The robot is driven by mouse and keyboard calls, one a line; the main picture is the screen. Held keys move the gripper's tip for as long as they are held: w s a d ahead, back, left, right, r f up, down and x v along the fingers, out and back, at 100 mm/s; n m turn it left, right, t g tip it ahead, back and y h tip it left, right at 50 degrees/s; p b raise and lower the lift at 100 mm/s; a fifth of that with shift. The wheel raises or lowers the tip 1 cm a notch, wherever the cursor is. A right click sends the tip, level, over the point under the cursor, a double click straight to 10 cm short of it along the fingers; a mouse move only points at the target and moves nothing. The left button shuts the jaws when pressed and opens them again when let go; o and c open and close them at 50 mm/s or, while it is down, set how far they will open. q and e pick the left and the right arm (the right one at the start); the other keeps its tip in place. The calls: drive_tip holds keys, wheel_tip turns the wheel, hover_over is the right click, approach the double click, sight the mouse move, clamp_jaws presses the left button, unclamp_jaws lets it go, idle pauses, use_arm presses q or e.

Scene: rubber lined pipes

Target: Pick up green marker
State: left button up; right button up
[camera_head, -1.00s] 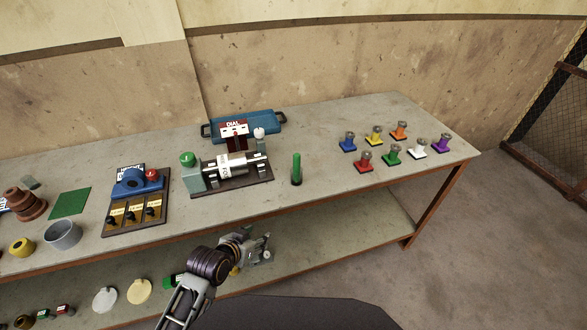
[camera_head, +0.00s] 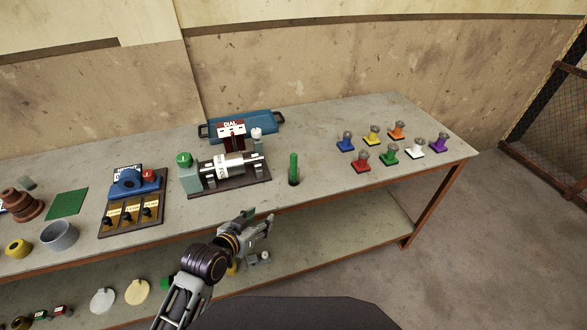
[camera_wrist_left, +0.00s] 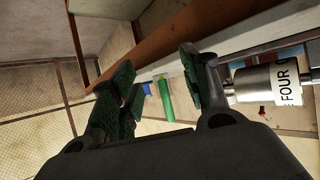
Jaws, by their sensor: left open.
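The green marker (camera_head: 293,168) stands upright on the table, to the right of the machine with the silver cylinder. In the left wrist view the green marker (camera_wrist_left: 166,100) shows between my fingers, beyond their tips. My left gripper (camera_head: 262,223) is open and empty, in front of the table's front edge, to the left of the marker and nearer to me. The fingers of the left gripper (camera_wrist_left: 160,84) are spread apart in the wrist view. My right gripper is not in view.
The machine (camera_head: 228,170) with the silver cylinder stands just left of the marker. Several coloured knobbed pieces, such as the red one (camera_head: 361,162), stand to its right. A blue tray (camera_head: 270,122) lies behind. The table's front edge (camera_head: 330,205) lies between gripper and marker.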

sight(292, 160)
use_arm(q)
drive_tip(key=w+d+r+t+h, duration=0.3)
drive_tip(key=w+d+r+t, duration=0.1)
drive_tip(key=r, duration=0.4)
drive_tip(key=shift+w+d+r+m+t, duration=0.35)
drive_tip(key=shift+w+r+t, duration=0.1)
drive_tip(key=shift+t, duration=0.15)
drive_tip(key=shift+x, duration=4.3)
drive_tip(key=shift+w, duration=0.1)
drive_tip(key=shift+x, duration=1.2)
drive_tip(key=shift+p+x, duration=0.3)
drive_tip(key=shift+x, duration=1)
drive_tip(key=shift+a+r, duration=0.1)
drive_tip(key=shift+a, duration=0.1)
clamp_jaws()
